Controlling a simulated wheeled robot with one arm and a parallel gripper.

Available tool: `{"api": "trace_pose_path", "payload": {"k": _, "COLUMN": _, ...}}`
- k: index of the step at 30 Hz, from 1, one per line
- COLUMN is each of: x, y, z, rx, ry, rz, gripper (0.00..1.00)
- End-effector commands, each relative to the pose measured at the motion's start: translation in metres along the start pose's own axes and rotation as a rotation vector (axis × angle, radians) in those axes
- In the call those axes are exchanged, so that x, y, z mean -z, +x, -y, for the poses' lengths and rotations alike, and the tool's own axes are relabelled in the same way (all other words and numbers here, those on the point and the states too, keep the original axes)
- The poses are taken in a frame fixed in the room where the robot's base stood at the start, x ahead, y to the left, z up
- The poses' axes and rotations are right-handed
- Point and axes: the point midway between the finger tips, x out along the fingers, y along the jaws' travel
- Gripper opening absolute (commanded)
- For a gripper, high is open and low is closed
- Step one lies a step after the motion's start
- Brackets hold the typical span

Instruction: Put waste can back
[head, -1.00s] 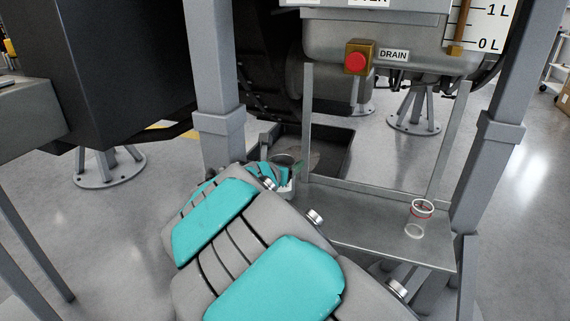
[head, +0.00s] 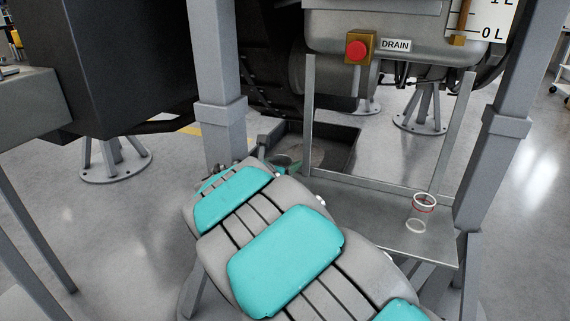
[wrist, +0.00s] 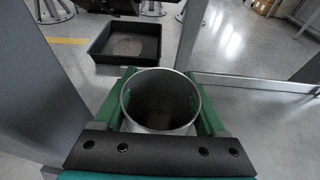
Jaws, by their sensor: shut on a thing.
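The waste can (wrist: 161,100) is a grey metal cylinder with an open top, seen from above in the wrist view. Its inside is dark and looks empty. My gripper (wrist: 161,78) is shut on it, with a green finger on either side of the can. In the head view my arm hides nearly all of the can, and only a little of the gripper (head: 284,162) shows beyond the arm. The can's base is hidden, so I cannot tell what is beneath it.
A black square drip tray (wrist: 128,42) lies on the floor beyond the can; the head view also shows it (head: 345,150). A metal shelf (head: 385,232) at right holds a clear cup with a red band (head: 421,212). A grey post (head: 222,115) stands close left.

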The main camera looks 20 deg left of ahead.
Motion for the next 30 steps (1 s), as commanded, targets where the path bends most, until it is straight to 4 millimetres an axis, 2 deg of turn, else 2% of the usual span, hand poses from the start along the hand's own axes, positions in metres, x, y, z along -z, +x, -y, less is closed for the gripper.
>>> {"api": "trace_pose_path", "payload": {"k": 1, "x": 0.001, "y": 0.001, "z": 0.0, "rx": 0.001, "ry": 0.0, "rz": 0.0, "gripper": 0.74}}
{"api": "trace_pose_path", "payload": {"k": 8, "x": 0.001, "y": 0.0, "z": 0.0, "rx": 0.001, "ry": 0.0, "rz": 0.0, "gripper": 1.0}}
{"api": "trace_pose_path", "payload": {"k": 19, "x": -0.003, "y": -0.003, "z": -0.001, "rx": -0.001, "ry": -0.002, "rz": 0.0, "gripper": 1.0}}
{"api": "trace_pose_path", "payload": {"k": 23, "x": -0.001, "y": -0.023, "z": -0.001, "rx": -0.002, "ry": -0.004, "rz": -0.001, "gripper": 1.0}}
{"api": "trace_pose_path", "payload": {"k": 30, "x": -0.003, "y": -0.074, "z": -0.001, "rx": -0.004, "ry": -0.001, "rz": 0.002, "gripper": 1.0}}
